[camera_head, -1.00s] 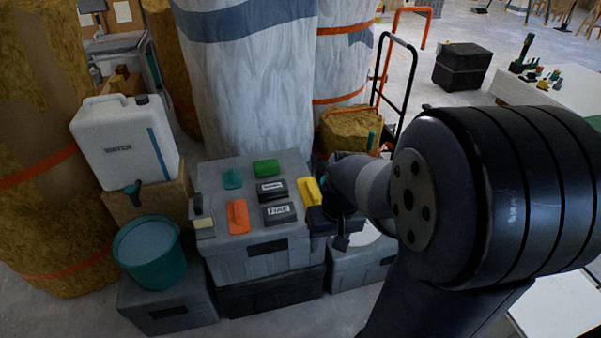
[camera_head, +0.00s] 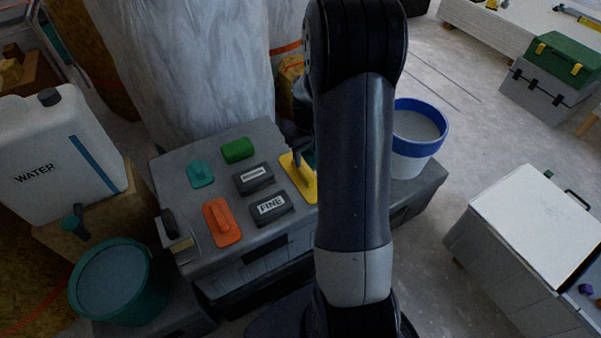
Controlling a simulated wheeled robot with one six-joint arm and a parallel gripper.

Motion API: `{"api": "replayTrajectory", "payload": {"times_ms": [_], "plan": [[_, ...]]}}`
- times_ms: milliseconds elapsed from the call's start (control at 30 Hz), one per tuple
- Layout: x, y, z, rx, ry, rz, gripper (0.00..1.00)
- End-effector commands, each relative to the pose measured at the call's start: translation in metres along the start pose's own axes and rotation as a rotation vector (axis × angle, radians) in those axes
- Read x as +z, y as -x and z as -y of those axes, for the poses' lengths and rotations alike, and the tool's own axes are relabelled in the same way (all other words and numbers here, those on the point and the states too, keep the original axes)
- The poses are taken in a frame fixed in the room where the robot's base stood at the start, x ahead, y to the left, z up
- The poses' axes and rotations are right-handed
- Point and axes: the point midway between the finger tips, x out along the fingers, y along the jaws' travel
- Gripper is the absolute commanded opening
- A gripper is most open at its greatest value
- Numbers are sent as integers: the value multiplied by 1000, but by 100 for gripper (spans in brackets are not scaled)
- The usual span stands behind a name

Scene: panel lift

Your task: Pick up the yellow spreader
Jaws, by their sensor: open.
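The yellow spreader (camera_head: 301,179) lies on the grey lidded box (camera_head: 175,150) near its right edge. Its right side is partly hidden by my arm. My gripper (camera_head: 302,152) is open at the spreader's far end, left of my arm link; most of it is hidden behind the arm. A dark finger-like part shows over the spreader's far edge. I cannot tell whether it touches the spreader.
On the same box are an orange float (camera_head: 222,222), a teal one (camera_head: 200,173), a green block (camera_head: 237,150) and dark blocks, one labelled FINE (camera_head: 271,208). A teal bucket (camera_head: 115,285), water canister (camera_head: 55,150) and blue-rimmed bucket (camera_head: 418,130) stand around.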

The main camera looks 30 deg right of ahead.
Motion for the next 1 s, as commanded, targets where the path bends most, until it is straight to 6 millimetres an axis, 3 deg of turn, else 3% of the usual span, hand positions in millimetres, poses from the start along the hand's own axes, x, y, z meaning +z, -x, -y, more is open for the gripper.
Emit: {"api": "replayTrajectory", "payload": {"times_ms": [533, 867, 1000], "plan": [[5, -64, 9, -1, 0, 1, 47], [5, -69, 8, 0, 0, 0, 46], [5, -69, 8, 0, 0, -1, 35]]}}
